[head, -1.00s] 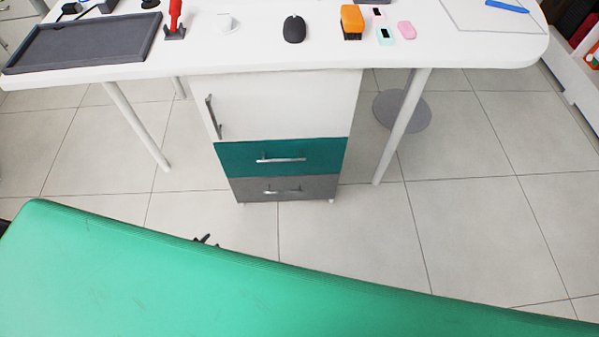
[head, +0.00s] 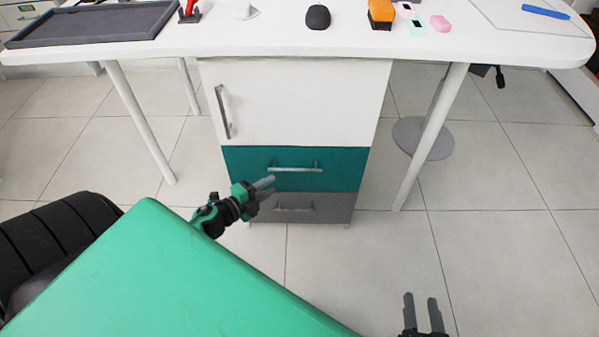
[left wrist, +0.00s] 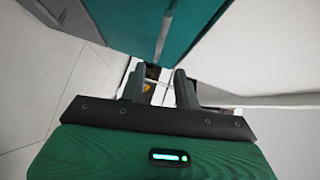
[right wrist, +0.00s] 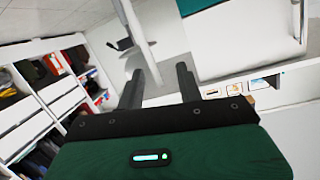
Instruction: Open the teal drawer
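The teal drawer (head: 240,172) is shut, between a white door above and a grey drawer (head: 335,206) below. Its horizontal metal bar handle (head: 295,168) is clear of any gripper. My left gripper (head: 268,184) is just below and left of that handle, with its tips apart from it. In the left wrist view the fingers (left wrist: 160,82) are spread and empty, with the teal front (left wrist: 120,25) and handle bar (left wrist: 164,32) beyond them. My right gripper (head: 421,298) is open and empty, low and right, away from the cabinet. Its spread fingers show in the right wrist view (right wrist: 157,78).
The white door (head: 300,100) has a vertical handle (head: 223,112) and is shut. The white tabletop (head: 270,35) overhangs the cabinet. Table legs stand left (head: 140,120) and right (head: 430,135). A grey round base (head: 435,138) stands at right. The floor in front is clear.

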